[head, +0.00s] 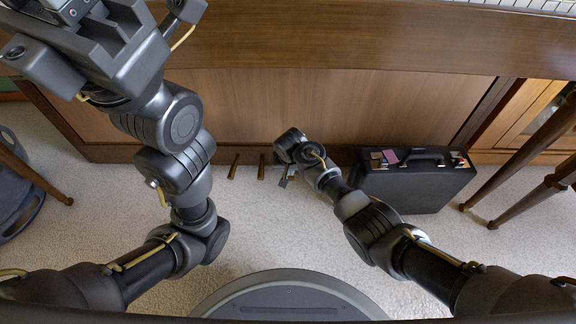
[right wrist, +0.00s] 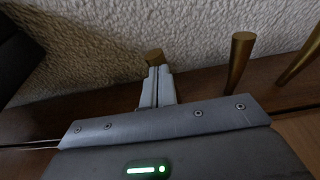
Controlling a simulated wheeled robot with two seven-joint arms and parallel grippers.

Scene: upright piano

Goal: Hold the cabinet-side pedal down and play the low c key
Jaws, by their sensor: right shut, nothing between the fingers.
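Brass pedals stand out from the base of the piano; two of them (head: 233,166) (head: 261,166) show clear of my gripper in the head view. The cabinet-side pedal (right wrist: 154,56) shows in the right wrist view as a brass end just past the fingertips of my right gripper (right wrist: 156,70). The right gripper (head: 284,181) is shut and empty, with its fingers lined up over that pedal; I cannot tell whether they touch or press it. My left gripper (head: 66,9) is partly in view at the top left, its fingers hidden. The low c key is not in view.
Piano keys (head: 535,5) show at the top right edge, behind the wooden key ledge (head: 350,37). A black briefcase (head: 412,190) stands right of my right gripper. Bench-like wooden legs (head: 520,155) are at the right. Carpet in front of the pedals is clear.

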